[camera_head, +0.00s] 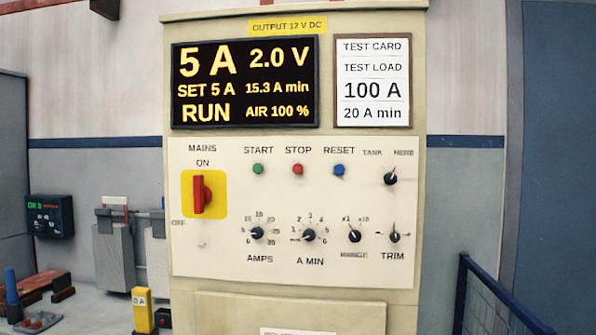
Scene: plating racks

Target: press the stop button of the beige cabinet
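The beige cabinet (295,284) stands upright in the middle of the head view, facing me. Its stop button (298,169) is a small red round button under the word STOP. It sits between the green start button (258,169) and the blue reset button (339,170). The display (246,82) above reads 5 A, 2.0 V, SET 5 A, 15.3 A min, RUN and AIR 100 %. The red mains switch (202,194) on its yellow plate is vertical, at ON. Neither of my grippers is in view.
Below the buttons are several black knobs, among them the amps knob (257,233). A test card (372,80) hangs at the cabinet's upper right. A dark blue railing (500,297) stands at the lower right. A yellow device (142,310) and grey containers (114,257) stand at left.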

